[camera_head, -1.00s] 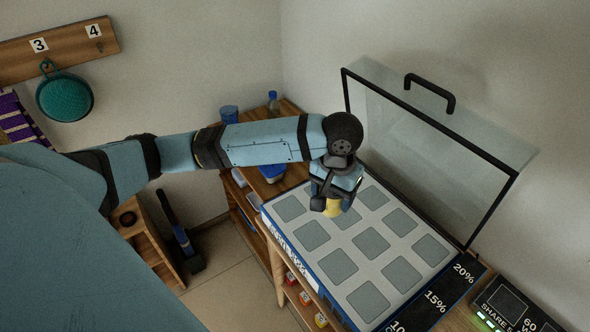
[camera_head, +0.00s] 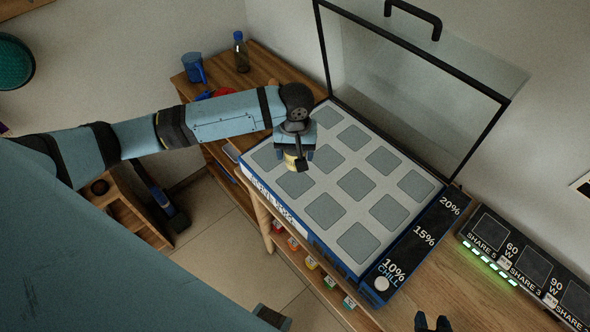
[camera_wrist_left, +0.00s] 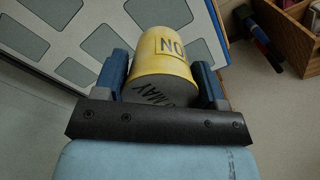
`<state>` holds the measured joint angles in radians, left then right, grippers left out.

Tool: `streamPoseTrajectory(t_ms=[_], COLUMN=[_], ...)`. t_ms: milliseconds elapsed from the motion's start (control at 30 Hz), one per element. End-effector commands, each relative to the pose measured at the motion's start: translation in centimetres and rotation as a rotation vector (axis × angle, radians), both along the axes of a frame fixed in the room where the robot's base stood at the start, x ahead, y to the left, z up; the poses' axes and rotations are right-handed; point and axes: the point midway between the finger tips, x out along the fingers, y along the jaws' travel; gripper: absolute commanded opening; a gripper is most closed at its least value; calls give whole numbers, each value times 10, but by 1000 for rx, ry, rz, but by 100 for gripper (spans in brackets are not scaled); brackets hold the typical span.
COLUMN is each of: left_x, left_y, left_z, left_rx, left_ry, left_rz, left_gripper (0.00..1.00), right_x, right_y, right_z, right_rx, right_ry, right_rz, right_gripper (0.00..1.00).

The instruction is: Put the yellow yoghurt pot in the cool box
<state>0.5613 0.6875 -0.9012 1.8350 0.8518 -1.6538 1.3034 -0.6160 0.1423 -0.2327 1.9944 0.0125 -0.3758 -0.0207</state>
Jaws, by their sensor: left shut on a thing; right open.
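The yellow yoghurt pot (camera_head: 290,163) is held in my left gripper (camera_head: 297,164) over the near left part of the cool box (camera_head: 344,226). In the left wrist view the pot (camera_wrist_left: 160,58) sits between both fingers, with dark lettering on its side and a grey end facing the camera. The cool box has a pale top with several grey square pockets, and its clear, black-framed lid (camera_head: 400,85) stands open. I cannot tell whether the pot touches the box. My right gripper (camera_head: 432,322) is open at the bottom edge, mostly cut off.
A blue mug (camera_head: 194,68), a bottle (camera_head: 241,52) and a red item (camera_head: 222,92) stand on the wooden shelf behind my left arm. Small coloured pots line a lower shelf (camera_head: 312,262). A charging panel (camera_head: 520,265) lies right of the box. Bare wood (camera_head: 430,290) lies in front.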

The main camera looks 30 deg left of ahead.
Motion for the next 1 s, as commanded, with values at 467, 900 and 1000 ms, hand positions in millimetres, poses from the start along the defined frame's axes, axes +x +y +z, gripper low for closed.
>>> streamPoseTrajectory(t_ms=[467, 900, 1000], left_x=[0, 0, 0], left_y=[0, 0, -1], left_z=[-60, -87, -89], left_rx=[0, -1, -1], left_ry=[2, 0, 0], left_rz=[-1, -1, -1], left_gripper=[38, 38, 38], right_x=[0, 0, 0], right_y=[0, 1, 1], right_z=[1, 2, 3], right_rx=[2, 2, 2], right_ry=[2, 2, 2], right_rz=[-4, -3, -3], right_gripper=[41, 41, 41])
